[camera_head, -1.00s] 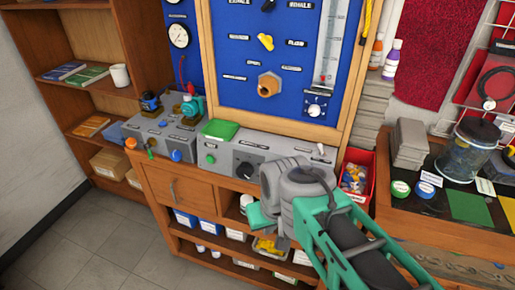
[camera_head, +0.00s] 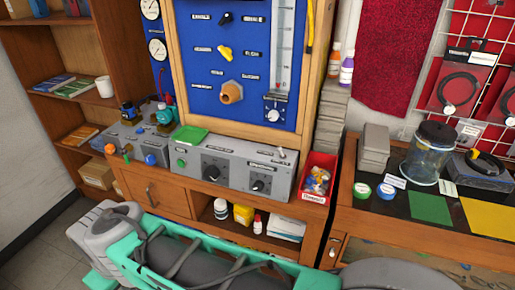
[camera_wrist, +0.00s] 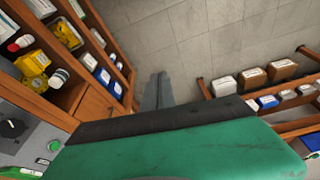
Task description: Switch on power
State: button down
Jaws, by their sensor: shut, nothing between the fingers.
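A grey control box (camera_head: 235,166) stands on the wooden bench below the blue panel. It has a green button (camera_head: 181,163), a left black knob (camera_head: 214,174), a right black knob (camera_head: 258,186) and a small toggle lever (camera_head: 281,153); its labels are too small to read. Part of a grey box with a black knob (camera_wrist: 14,128) and a green button (camera_wrist: 54,145) shows at the lower left of the wrist view. My gripper (camera_wrist: 156,82) shows there as narrow grey fingers, shut and empty, over the floor and apart from the box. The head view does not show my fingertips.
A red bin (camera_head: 318,178) stands right of the box, and a smaller grey unit with bottles (camera_head: 140,137) stands left. A glass jar (camera_head: 428,154) stands on the right-hand bench. My arm spans the lower head view. Floor is clear ahead of my fingers.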

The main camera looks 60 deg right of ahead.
jog(key=shift+d, duration=0.15)
jog(key=w+d+r+m+h+p, duration=0.1)
jog(key=w+d+r+m+h, duration=0.15)
jog(key=d, duration=0.45)
jog(key=w+d+r+m+h+p, duration=0.15)
jog(key=d+r, duration=0.25)
jog(key=d, duration=0.4)
jog(key=s+d+r+m+g+h, duration=0.1)
jog(key=s+d+r+m, duration=0.1)
jog(key=d, duration=0.6)
jog(key=s+d+r+m+g+h+p, duration=0.1)
jog(key=s+d+r+m+g, duration=0.1)
jog(key=d, duration=0.6)
jog(key=s+d+r+m+g+h+p, duration=0.1)
jog(key=s+d+r+m, duration=0.2)
jog(key=d, duration=0.6)
jog(key=s+r, duration=0.2)
jog(key=s, duration=0.1)
jog(key=shift+s+h, duration=0.2)
jog(key=shift+h, duration=0.1)
jog(key=shift+d, duration=0.1)
jog(key=shift+g, duration=0.3)
jog(key=p+x, duration=0.1)
jog(key=x, duration=0.8)
jog(key=shift+f, duration=0.15)
jog(key=s+d+p, duration=0.1)
jog(key=s+d, duration=0.1)
jog(key=d, duration=0.1)
jog(key=shift+s+p, duration=0.35)
jog(key=shift+s, duration=0.05)
